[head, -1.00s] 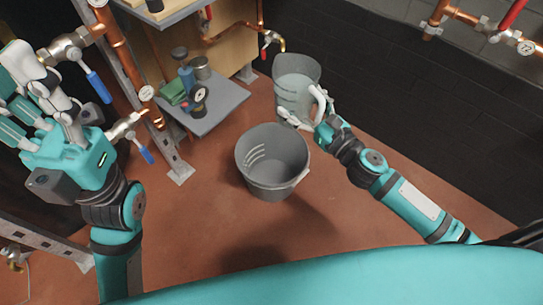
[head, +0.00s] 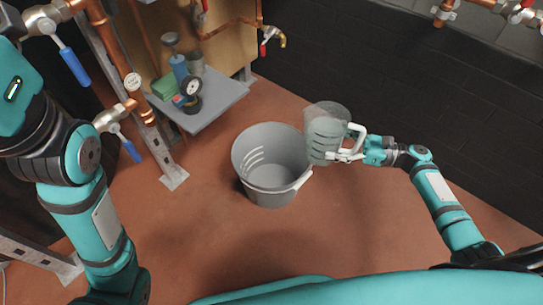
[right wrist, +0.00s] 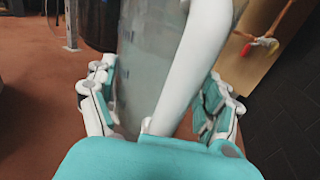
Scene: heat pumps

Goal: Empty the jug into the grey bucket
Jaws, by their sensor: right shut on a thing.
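The jug (head: 324,132) is clear grey plastic with a white handle and stands roughly upright in the air, just right of the grey bucket's rim in the head view. My right gripper (head: 350,155) is shut on the jug's handle. In the right wrist view the fingers (right wrist: 160,90) close from both sides around the white handle (right wrist: 185,75), with the jug's wall (right wrist: 145,45) behind it. I cannot tell how much the jug holds. The grey bucket (head: 274,186) stands upright on the floor and looks empty. My left gripper is outside the head view.
Copper pipes with blue-levered valves (head: 74,67) and a metal post (head: 160,160) stand at left near my left arm. The red-brown floor (head: 230,230) in front is clear.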

